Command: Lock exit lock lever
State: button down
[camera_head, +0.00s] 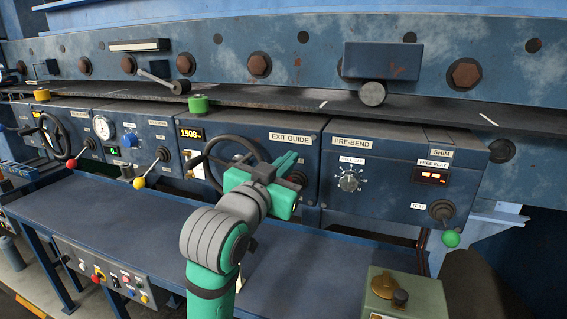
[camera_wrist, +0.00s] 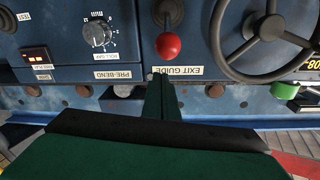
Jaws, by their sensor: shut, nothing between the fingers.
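A lever with a red ball knob (camera_wrist: 169,45) shows in the upside-down wrist view, beside the EXIT GUIDE label (camera_wrist: 181,71). No label reading "lock" is legible on it, so I cannot confirm it is the exit lock lever. In the head view my gripper and wrist cover that spot. My gripper (camera_head: 287,161) is in front of the EXIT GUIDE panel (camera_head: 312,170). In the wrist view its fingers (camera_wrist: 159,80) are shut and empty. Their tips appear close to the label and apart from the red knob.
A black handwheel (camera_head: 212,160) is left of my gripper. The PRE-BEND panel (camera_head: 390,190) with a dial (camera_head: 349,181) and a green-knobbed lever (camera_head: 450,238) is right. A thick ledge (camera_head: 290,112) runs above. The blue bench top (camera_head: 120,215) below looks bare; a grey-green box (camera_head: 425,300) stands at front right.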

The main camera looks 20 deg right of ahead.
jog(key=shift+s+a+f, duration=0.15)
jog(key=shift+a+f, duration=0.15)
jog(key=shift+f, duration=0.35)
jog(key=shift+s+a+f, duration=0.1)
jog(key=shift+a+f, duration=0.2)
jog(key=shift+f, duration=0.3)
